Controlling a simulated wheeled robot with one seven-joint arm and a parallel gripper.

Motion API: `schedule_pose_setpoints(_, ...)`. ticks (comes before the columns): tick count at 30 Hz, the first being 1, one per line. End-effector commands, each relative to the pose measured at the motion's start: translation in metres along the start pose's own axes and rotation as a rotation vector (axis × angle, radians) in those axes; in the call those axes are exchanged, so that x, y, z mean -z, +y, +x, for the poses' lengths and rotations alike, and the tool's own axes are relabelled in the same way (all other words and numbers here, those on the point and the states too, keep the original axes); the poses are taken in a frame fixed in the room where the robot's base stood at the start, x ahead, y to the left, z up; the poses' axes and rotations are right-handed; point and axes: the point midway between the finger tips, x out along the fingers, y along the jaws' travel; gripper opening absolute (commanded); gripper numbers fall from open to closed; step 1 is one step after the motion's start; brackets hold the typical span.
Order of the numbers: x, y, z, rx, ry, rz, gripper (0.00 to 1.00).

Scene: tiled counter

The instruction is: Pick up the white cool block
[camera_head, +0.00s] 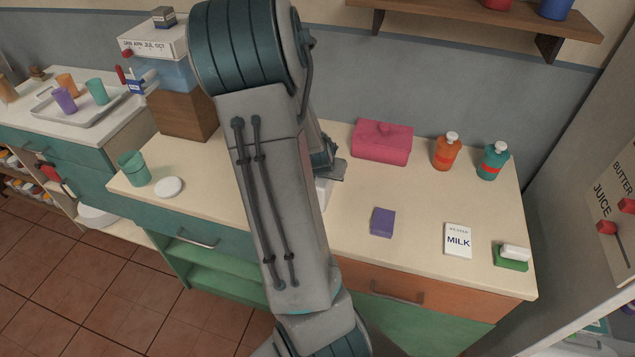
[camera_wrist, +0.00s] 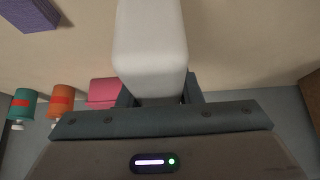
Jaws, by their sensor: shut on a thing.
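The white cool block (camera_wrist: 150,45) fills the upper middle of the wrist view, with its near end between my gripper's fingers. My gripper (camera_wrist: 158,92) is shut on it. In the head view, a small part of the white block (camera_head: 323,192) shows beside my arm, below my gripper (camera_head: 328,165). My arm hides most of the block and gripper there. I cannot tell whether the block touches the counter.
On the counter (camera_head: 350,255), a purple block (camera_head: 382,222), a milk carton (camera_head: 458,240) and a green sponge-like block (camera_head: 510,262) with a white top lie to the right. Behind are a pink box (camera_head: 382,142), an orange bottle (camera_head: 446,152) and a teal bottle (camera_head: 492,161).

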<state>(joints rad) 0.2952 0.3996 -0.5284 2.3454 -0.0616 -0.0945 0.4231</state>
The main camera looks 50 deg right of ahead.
Motion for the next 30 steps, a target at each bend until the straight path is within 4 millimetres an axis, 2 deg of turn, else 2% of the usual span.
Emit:
schedule_pose_setpoints(3,0.009,0.024,-0.009,0.002,0.006,0.008,0.0)
schedule_pose_setpoints(8,0.019,0.049,-0.021,0.001,0.007,0.008,0.0)
schedule_pose_setpoints(15,0.028,0.071,-0.032,0.0,0.006,0.004,0.0)
schedule_pose_setpoints(30,0.036,0.091,-0.042,0.0,0.002,0.001,0.0)
